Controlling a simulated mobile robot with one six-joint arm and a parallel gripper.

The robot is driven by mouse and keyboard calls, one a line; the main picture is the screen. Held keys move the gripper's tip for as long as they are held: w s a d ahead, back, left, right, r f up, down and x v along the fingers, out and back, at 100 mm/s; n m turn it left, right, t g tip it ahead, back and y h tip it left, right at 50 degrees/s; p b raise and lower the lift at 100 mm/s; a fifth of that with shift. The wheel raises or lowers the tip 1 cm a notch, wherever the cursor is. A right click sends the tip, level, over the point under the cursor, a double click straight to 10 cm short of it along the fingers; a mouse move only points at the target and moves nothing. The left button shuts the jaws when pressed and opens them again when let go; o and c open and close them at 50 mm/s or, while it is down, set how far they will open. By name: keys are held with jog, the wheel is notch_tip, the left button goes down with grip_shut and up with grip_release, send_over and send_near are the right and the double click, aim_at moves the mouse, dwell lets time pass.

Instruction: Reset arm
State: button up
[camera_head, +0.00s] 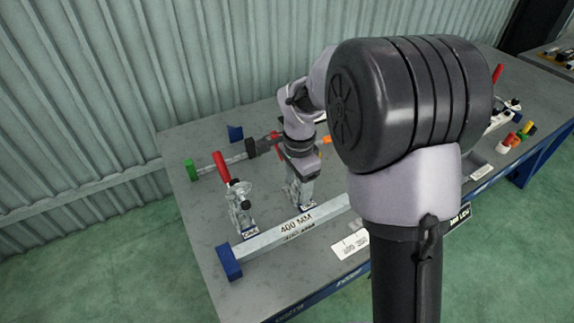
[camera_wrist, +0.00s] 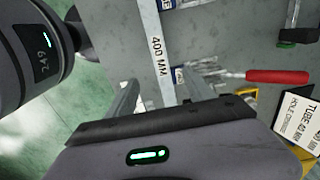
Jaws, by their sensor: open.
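My gripper (camera_head: 303,197) hangs over the workbench, pointing down beside a grey bar marked 400 MM (camera_head: 270,238). In the wrist view my gripper (camera_wrist: 163,92) has its two fingers spread apart with nothing held. The 400 MM bar (camera_wrist: 153,42) shows between them, and I cannot tell how far below the fingertips it lies. A toggle clamp with a red handle (camera_head: 221,167) stands left of my gripper. The wrist view shows a red handle (camera_wrist: 277,76) right of the fingers. My own arm hides the middle and right of the bench in the head view.
The bench (camera_head: 195,215) stands against a corrugated wall (camera_head: 90,90). A blue end block (camera_head: 228,262) closes the bar's near end. A green-ended bar (camera_head: 191,170) lies behind. White labels (camera_head: 350,245) lie at the front edge. Small coloured parts (camera_head: 515,140) stand at the right.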

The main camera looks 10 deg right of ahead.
jog(key=s+r+n+t, duration=0.2)
jog(key=s+r, duration=0.3)
jog(key=r, duration=0.3)
jog(key=s+a+r+n+t+y, duration=0.1)
jog(key=s+n, duration=0.3)
jog(key=s, duration=0.5)
jog(key=s+a+r+n+t+y+b, duration=0.1)
jog(key=s+r+n, duration=0.3)
jog(key=s, duration=0.5)
jog(key=shift+a+r+t, duration=0.35)
jog(key=shift+t, duration=0.55)
